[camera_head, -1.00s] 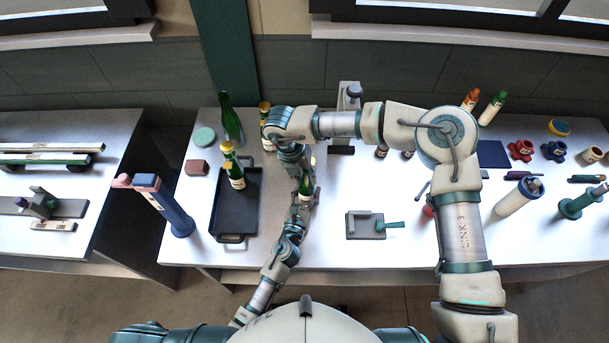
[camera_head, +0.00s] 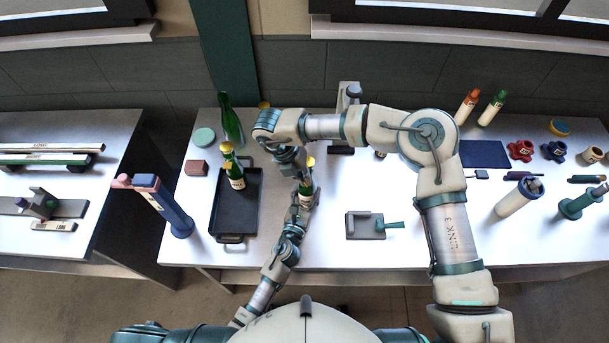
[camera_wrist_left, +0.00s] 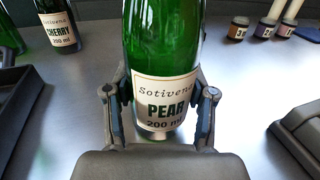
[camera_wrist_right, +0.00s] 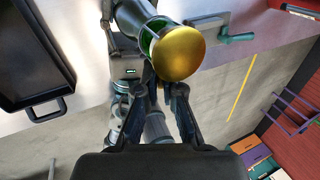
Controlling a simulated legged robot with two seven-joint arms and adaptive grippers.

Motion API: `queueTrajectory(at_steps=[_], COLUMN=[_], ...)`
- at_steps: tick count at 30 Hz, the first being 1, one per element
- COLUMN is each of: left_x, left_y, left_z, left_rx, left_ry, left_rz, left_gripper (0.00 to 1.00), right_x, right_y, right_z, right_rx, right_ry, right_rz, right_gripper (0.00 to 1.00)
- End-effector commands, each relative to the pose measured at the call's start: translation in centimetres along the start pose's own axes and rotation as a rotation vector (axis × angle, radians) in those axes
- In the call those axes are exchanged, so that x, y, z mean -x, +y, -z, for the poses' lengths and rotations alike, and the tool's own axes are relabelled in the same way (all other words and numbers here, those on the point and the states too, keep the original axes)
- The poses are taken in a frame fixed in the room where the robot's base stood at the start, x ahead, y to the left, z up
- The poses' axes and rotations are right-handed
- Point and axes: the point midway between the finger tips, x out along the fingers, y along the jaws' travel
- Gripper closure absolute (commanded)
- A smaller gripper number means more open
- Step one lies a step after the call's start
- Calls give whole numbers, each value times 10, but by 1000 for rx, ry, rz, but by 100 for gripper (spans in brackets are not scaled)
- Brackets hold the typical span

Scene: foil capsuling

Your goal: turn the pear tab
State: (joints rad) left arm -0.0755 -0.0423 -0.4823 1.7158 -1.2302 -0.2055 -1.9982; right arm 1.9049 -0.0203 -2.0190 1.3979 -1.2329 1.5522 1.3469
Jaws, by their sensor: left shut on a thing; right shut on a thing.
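The pear bottle (camera_head: 307,190) is green with a cream PEAR label and stands upright over the table's front middle. My left gripper (camera_wrist_left: 162,100) is shut around its body, as the left wrist view shows on the bottle (camera_wrist_left: 160,45). Its gold cap (camera_wrist_right: 180,53) shows large in the right wrist view and small in the head view (camera_head: 310,162). My right gripper (camera_wrist_right: 160,90) is at the cap's edge with its fingertips close together, shut on the pear tab. In the head view my right wrist is just left of the cap.
The left wrist view shows a CHERRY bottle (camera_wrist_left: 57,28). A tall green bottle (camera_head: 231,120) stands behind. A grey fixture with a green handle (camera_head: 366,226) lies right; bare tabletop surrounds it.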

Motion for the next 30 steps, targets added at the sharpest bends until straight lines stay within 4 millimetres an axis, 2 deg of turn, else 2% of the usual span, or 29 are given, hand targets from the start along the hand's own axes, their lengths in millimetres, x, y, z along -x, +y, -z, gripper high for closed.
queueTrajectory(at_steps=[18,30], left_x=[-1,-1], left_y=[-2,-3], left_z=[-4,-5], left_rx=[-2,-3], left_ry=[-8,-10], left_rz=[4,6], left_gripper=[100,100], right_x=[-3,-3], right_y=[10,11], right_z=[1,1], right_rx=[25,29], right_ry=[-1,-2], right_rz=[433,532], right_gripper=[100,100])
